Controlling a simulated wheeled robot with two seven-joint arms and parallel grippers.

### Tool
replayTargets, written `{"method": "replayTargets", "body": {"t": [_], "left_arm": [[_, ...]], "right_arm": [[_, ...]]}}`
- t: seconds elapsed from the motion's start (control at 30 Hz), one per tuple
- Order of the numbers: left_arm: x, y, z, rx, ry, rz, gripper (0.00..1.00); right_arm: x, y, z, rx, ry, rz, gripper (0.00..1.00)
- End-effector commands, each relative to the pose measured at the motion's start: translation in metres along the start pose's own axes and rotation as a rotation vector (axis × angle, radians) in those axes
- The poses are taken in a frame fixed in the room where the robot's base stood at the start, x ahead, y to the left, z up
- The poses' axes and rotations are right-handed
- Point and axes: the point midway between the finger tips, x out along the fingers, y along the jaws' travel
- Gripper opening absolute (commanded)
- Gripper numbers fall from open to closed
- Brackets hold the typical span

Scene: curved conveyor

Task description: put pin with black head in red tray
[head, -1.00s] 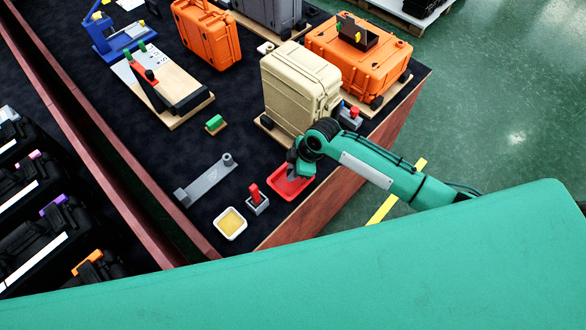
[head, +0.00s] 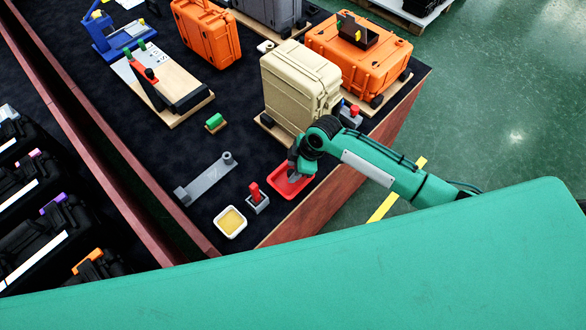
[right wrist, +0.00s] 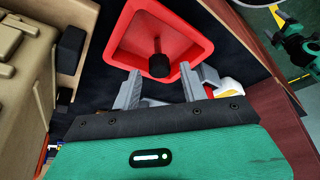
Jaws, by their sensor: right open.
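The red tray (head: 290,183) lies near the table's right edge in the head view. In the right wrist view, the red tray (right wrist: 190,32) fills the upper middle. The pin with black head (right wrist: 158,66) shows inside its outline, head toward my gripper, shaft pointing away. I cannot tell whether it stands, leans or is still falling. My right gripper (right wrist: 160,86) is open, with its two grey fingers apart and the pin's head just beyond them, clear of both. In the head view my right gripper (head: 293,168) is over the tray's upper part.
A beige case (head: 298,90) stands close behind the tray. A grey block with a red top (head: 256,197), a white dish with yellow contents (head: 230,222) and a grey flat fixture (head: 207,180) lie to the left. Dark table surface is free further left.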

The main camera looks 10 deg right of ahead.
Motion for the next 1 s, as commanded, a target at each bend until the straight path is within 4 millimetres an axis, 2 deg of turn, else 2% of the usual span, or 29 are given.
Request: {"method": "replayTargets", "body": {"t": [0.3,0.5,0.7,1.0], "left_arm": [[0.013,0.0,0.002,0.0,0.0,0.0,0.79],[0.017,0.0,0.002,0.0,0.0,0.0,0.79],[0.018,0.0,0.002,0.0,0.0,0.0,0.79],[0.018,0.0,0.002,0.001,0.0,0.0,0.79]], "right_arm": [[-0.064,0.001,0.001,-0.003,0.0,0.004,0.44],[-0.098,0.001,0.001,-0.001,-0.001,0.003,0.44],[-0.111,0.0,0.0,0.0,-0.001,-0.001,0.44],[-0.112,0.0,0.0,0.0,0.0,-0.001,0.44]]}}
